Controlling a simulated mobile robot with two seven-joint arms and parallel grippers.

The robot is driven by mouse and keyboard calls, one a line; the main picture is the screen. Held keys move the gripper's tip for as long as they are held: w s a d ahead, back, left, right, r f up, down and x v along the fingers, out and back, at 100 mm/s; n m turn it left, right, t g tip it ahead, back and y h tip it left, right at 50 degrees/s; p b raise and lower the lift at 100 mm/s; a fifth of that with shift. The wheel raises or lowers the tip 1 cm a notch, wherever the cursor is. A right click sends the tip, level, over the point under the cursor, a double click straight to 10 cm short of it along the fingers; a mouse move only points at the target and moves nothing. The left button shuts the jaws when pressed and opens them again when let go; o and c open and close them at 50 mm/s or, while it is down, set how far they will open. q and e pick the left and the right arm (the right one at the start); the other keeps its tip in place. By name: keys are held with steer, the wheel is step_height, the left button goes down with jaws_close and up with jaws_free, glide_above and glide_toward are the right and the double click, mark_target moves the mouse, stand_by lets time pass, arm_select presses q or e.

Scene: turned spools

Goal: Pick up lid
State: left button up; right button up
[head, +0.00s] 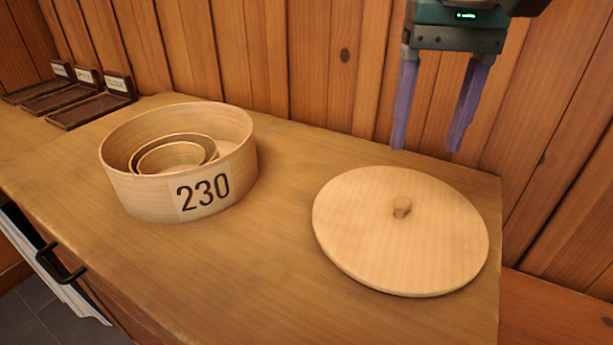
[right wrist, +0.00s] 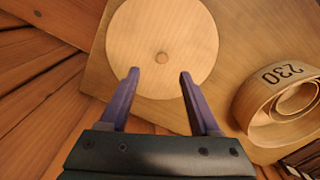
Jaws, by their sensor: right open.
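My left gripper is not in view.
A round wooden box (head: 150,197) labelled 230 stands open on the counter (head: 270,255), left of the lid, with smaller rings inside. Several dark labelled trays (head: 90,111) sit at the back left. A plank wall (head: 310,60) runs close behind. Counter between box and lid is clear.

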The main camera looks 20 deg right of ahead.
mark_target(403, 200)
steer(key=f+b, duration=0.1)
steer(key=f, duration=0.3)
steer(key=shift+w+f, duration=0.2)
steer(key=f, duration=0.2)
steer(key=f+b, duration=0.1)
steer(key=f, duration=0.2)
steer(key=shift+w+f+b, duration=0.3)
steer(key=shift+c, duration=0.4)
jaws_close()
